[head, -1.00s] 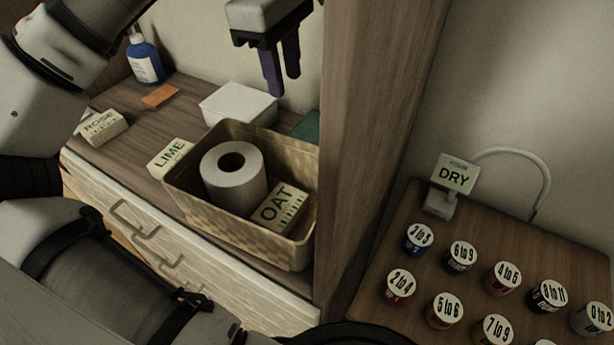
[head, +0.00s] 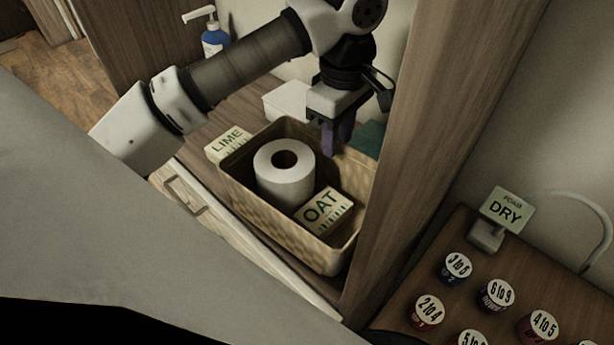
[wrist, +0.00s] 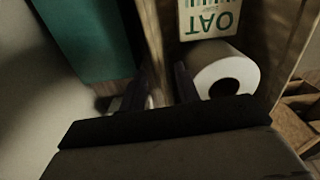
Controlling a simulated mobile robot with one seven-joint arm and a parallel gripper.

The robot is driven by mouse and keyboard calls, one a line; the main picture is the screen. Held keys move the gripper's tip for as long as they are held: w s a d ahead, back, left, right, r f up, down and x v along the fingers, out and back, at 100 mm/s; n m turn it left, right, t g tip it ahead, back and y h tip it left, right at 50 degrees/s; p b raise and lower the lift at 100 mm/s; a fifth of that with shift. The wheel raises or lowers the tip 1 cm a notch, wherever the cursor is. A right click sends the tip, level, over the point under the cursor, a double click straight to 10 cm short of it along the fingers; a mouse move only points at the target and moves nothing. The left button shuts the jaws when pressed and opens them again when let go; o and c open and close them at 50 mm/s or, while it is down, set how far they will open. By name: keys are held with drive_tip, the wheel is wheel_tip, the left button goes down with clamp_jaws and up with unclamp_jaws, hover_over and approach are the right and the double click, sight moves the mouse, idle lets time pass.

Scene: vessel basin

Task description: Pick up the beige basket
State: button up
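The beige basket (head: 262,222) stands on a wooden counter against a wooden side panel. It holds a white paper roll (head: 285,175) and a box marked OAT (head: 323,212). In the wrist view the roll (wrist: 224,72) and the OAT box (wrist: 209,18) lie right of the basket's wall (wrist: 151,40). My gripper (head: 338,140) points down at the basket's back rim. Its two dark fingers (wrist: 160,88) are apart, one on each side of the wall as the wrist view shows it. I cannot tell whether they touch it.
A LIME box (head: 228,143) stands beside the basket's left end. A white box (head: 287,103) and a teal item (head: 368,138) are behind it. The side panel (head: 440,120) rises close on the right. Beyond it are a DRY sign (head: 506,208) and several numbered cups.

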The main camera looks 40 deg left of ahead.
sight(336, 164)
drive_tip(key=shift+f, duration=1.5)
clamp_jaws()
